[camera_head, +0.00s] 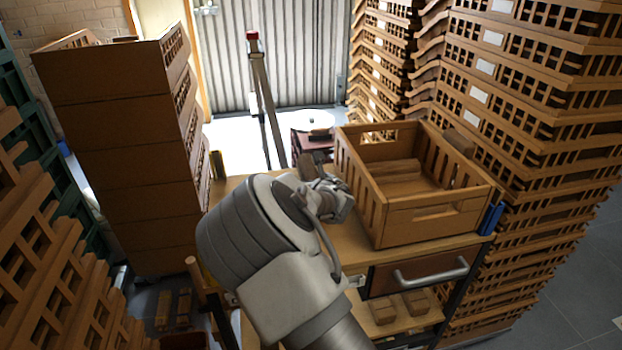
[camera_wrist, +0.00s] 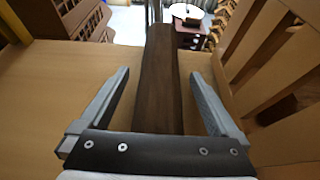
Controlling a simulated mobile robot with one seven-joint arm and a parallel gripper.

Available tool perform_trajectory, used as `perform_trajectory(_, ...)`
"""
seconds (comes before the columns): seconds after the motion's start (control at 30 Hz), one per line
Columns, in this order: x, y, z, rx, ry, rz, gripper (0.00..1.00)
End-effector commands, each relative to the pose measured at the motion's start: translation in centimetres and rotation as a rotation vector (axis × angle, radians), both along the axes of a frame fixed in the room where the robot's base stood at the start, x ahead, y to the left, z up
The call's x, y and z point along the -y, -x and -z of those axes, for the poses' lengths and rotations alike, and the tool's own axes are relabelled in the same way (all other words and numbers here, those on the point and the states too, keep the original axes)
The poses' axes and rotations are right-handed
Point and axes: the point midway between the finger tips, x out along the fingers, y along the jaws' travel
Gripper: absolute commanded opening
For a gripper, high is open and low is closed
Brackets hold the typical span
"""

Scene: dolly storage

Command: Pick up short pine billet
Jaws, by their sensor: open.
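My gripper (camera_wrist: 160,73) is open over the bench top, with its two fingers apart. A dark brown wooden bar (camera_wrist: 160,100) lies lengthwise between the fingers in the wrist view, with a gap on each side. Its near end is hidden behind the gripper's palm. I cannot tell whether this bar is the short pine billet. A pale wood piece (camera_head: 392,170) lies inside the crate.
The crate wall (camera_wrist: 290,100) stands close on the right. Small wood blocks (camera_head: 414,302) lie on the lower shelf. Tall crate stacks (camera_head: 110,130) stand left and right (camera_head: 530,130). A small dark red stand (camera_head: 303,150) is behind the bench.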

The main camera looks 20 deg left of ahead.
Motion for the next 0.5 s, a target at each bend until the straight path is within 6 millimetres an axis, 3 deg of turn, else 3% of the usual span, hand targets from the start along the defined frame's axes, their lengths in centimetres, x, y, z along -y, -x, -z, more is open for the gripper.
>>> perform_trajectory(0.23, -0.08, -0.09, 0.06, 0.0, 0.0, 0.0, 0.97)
perform_trajectory(0.5, -0.07, -0.08, 0.03, 0.0, 0.0, 0.0, 0.49)
